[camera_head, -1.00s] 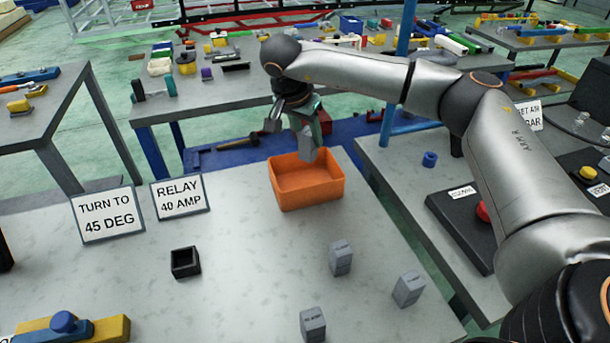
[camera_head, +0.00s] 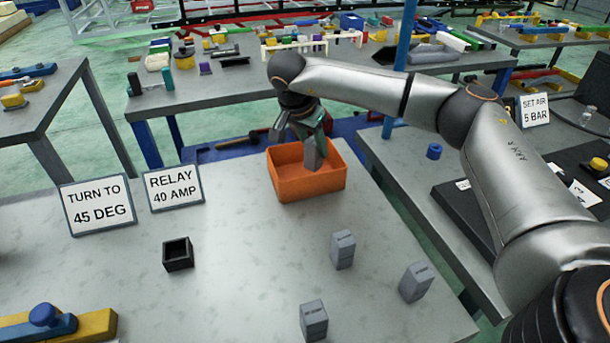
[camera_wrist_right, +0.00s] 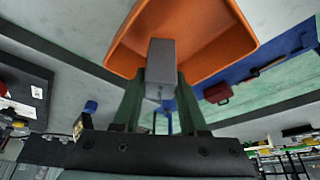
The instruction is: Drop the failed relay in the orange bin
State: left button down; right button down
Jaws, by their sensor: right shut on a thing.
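The orange bin (camera_head: 308,188) stands open on the grey table near its far edge. My right gripper (camera_head: 311,138) is over the bin and shut on a grey block, the relay (camera_head: 313,155), which points down at the bin opening. In the right wrist view the relay (camera_wrist_right: 160,64) sits between the two dark green fingers (camera_wrist_right: 158,90), in front of the inside of the orange bin (camera_wrist_right: 205,30). The relay's lower end appears at about rim height; I cannot tell whether it touches the bin. My left gripper is not in view.
Several similar grey relays (camera_head: 342,249) stand on the table in front of the bin. An empty black socket (camera_head: 178,253) is at the left, below the "RELAY 40 AMP" sign (camera_head: 173,187). The table between socket and bin is clear.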

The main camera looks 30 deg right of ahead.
jog(key=shift+r, duration=0.1)
jog(key=shift+c, duration=1.8)
grip_release()
jog(key=v, duration=1.2)
jog(key=shift+r, duration=0.25)
jog(key=shift+s, duration=0.1)
